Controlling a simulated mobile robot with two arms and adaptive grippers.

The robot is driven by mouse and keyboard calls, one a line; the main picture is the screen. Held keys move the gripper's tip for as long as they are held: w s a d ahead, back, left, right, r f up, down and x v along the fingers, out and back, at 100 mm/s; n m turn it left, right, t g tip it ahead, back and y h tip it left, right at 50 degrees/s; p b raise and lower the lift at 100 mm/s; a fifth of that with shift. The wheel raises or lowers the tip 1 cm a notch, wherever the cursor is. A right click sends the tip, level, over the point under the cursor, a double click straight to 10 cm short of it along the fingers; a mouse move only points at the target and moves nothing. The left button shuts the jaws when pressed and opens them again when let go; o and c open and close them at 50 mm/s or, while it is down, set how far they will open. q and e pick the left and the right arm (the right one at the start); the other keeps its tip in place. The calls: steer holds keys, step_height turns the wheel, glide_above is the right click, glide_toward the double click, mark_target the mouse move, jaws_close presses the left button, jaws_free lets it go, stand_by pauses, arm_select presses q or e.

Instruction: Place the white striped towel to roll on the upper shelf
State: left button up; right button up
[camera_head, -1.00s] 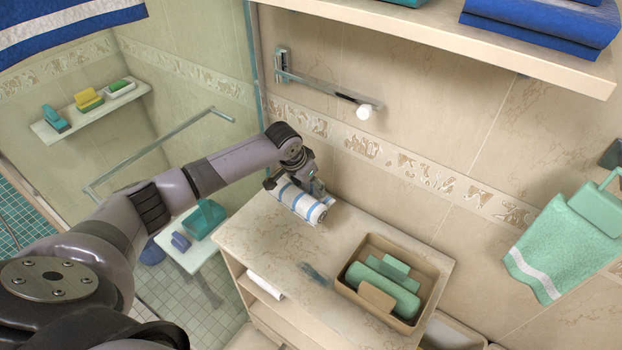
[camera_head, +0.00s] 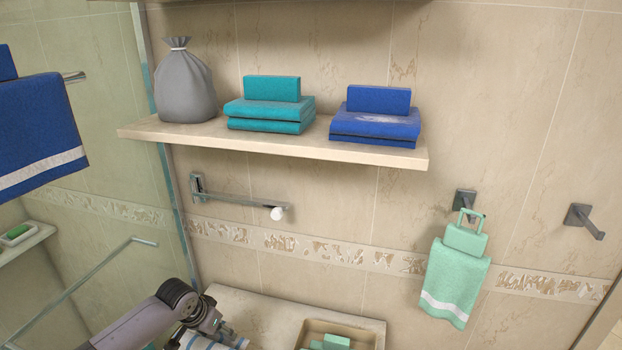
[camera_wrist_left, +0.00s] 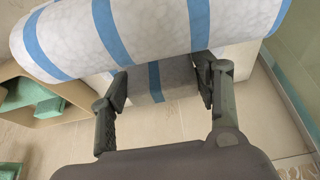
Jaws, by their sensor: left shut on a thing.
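The white towel roll with blue stripes (camera_wrist_left: 160,30) fills the top of the left wrist view, and its end shows at the bottom of the head view (camera_head: 212,343). My left gripper (camera_wrist_left: 160,85) is shut on it, with a striped part of the towel between the fingers. In the head view the left gripper (camera_head: 222,328) is low, near the counter and well below the upper shelf (camera_head: 270,149). The picture's lower edge cuts off much of the roll. My right gripper is not in view.
The shelf holds a grey tied bag (camera_head: 185,88), stacked teal towels (camera_head: 268,112) and stacked blue towels (camera_head: 375,126), with narrow gaps between. Below are a wall bar (camera_head: 240,200) and a tan box (camera_head: 312,328) on the counter (camera_head: 270,308). A green towel (camera_head: 455,280) hangs right.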

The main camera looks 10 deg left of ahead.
arm_select(q)
steer(key=s+d+r+n+b, duration=0.1)
steer(key=s+d+r+b, duration=0.3)
steer(key=s+d+b, duration=0.1)
steer(key=s+d+r+n+y+b, duration=0.1)
steer(key=s+d+r+b, duration=0.3)
steer(key=s+d+b, duration=0.2)
steer(key=s+b, duration=0.2)
steer(key=s, duration=0.1)
steer(key=shift+s+d+n+b, duration=0.15)
steer(key=shift+d+n+b, duration=0.05)
steer(key=shift+n+b, duration=0.1)
steer(key=shift+r, duration=0.1)
